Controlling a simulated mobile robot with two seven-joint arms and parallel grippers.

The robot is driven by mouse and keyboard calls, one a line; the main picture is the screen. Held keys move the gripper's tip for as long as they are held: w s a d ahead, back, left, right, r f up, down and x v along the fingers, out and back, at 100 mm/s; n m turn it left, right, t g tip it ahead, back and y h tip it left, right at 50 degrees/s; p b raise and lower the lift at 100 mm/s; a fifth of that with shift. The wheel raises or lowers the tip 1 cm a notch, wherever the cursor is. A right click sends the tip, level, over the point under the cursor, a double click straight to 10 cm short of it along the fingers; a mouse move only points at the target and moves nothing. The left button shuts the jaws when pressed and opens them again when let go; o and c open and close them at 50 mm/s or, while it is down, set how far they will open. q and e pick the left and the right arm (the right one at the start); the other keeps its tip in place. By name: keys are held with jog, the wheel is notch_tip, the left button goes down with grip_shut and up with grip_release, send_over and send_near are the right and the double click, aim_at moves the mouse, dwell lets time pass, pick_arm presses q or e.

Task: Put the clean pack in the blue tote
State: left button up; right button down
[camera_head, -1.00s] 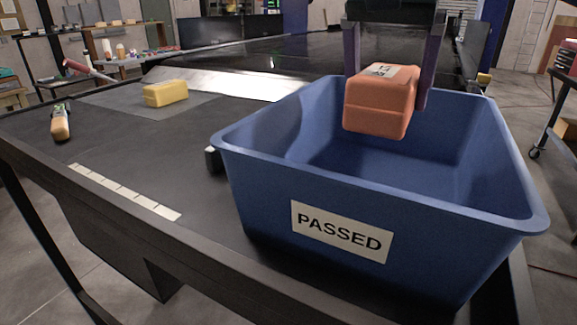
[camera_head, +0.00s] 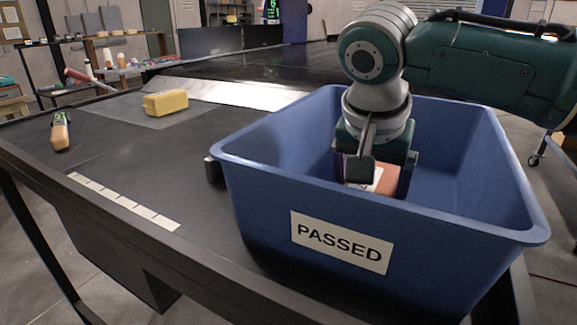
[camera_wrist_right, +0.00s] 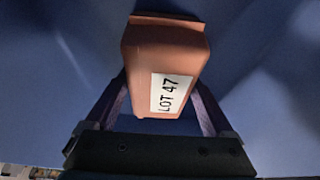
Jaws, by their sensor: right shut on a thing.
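The orange-brown pack (camera_head: 362,176) with a white label is down inside the blue tote (camera_head: 262,172), which carries a "PASSED" sign. My right gripper (camera_head: 376,172) reaches into the tote from above and is shut on the pack. In the right wrist view the pack (camera_wrist_right: 165,58) shows a "LOT 47" label and sits between the fingers of the gripper (camera_wrist_right: 160,105), with blue tote walls around it. The head view hides the pack's underside, so I cannot tell whether it touches the tote floor. My left gripper is not in view.
A yellow pack (camera_head: 166,103) lies on a grey mat on the dark table at the left. A handheld tool with an orange-tan handle (camera_head: 60,135) lies near the table's left edge. A pale segmented strip (camera_head: 122,201) runs along the front. The table between these and the tote is clear.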

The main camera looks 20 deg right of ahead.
grip_release()
jog(key=shift+r, duration=0.1)
jog(key=v, duration=0.9)
jog(key=shift+a+r, duration=0.1)
jog(key=shift+r, duration=0.1)
jog(key=shift+p+v, duration=0.75)
jog(key=shift+v, duration=0.05)
jog(key=shift+s+a+r, duration=0.1)
jog(key=shift+s+r, duration=0.05)
jog(key=shift+r, duration=0.3)
